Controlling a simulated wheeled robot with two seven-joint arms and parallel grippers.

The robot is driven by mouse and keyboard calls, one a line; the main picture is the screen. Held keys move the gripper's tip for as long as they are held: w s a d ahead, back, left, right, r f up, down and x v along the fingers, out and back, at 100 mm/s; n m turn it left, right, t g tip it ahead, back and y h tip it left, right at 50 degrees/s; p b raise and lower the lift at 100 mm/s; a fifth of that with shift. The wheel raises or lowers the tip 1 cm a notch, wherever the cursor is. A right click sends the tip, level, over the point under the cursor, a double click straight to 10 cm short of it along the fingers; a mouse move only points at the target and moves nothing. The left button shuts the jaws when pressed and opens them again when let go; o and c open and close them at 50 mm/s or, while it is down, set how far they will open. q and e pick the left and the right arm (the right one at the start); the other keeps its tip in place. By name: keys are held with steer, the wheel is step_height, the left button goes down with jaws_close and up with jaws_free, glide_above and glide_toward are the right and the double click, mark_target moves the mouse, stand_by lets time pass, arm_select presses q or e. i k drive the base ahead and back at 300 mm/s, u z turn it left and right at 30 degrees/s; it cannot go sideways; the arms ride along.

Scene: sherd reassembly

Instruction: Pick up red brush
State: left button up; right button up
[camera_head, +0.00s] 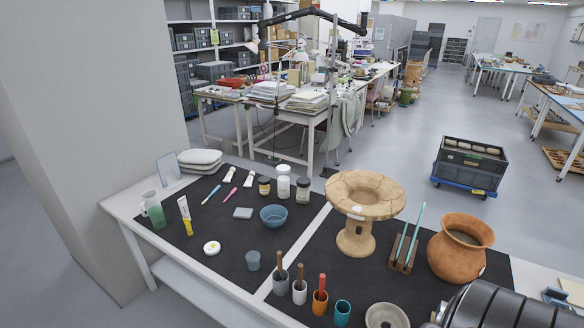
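A brush with a red handle (322,281) stands upright in an orange cup (320,303) near the front edge of the table. Its lower end is hidden inside the cup. To its left, brown-handled brushes stand in a grey cup (281,287) and a white cup (299,297). A teal cup (342,314) stands close on its right. Neither of my grippers shows. A dark, rounded part at the bottom right looks like my own arm.
A wooden pedestal stand (356,238), a rack with pale blue sticks (404,250) and a terracotta jar (459,252) stand behind and right. A grey ring-shaped dish (387,316) lies at the front. The black mat (190,246) has free room at left.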

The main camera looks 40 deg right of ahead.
mark_target(322, 276)
steer(key=z, duration=0.05)
steer(key=k, duration=0.5)
steer(key=z, duration=0.3)
steer(key=i, duration=0.3)
steer(key=z, duration=1)
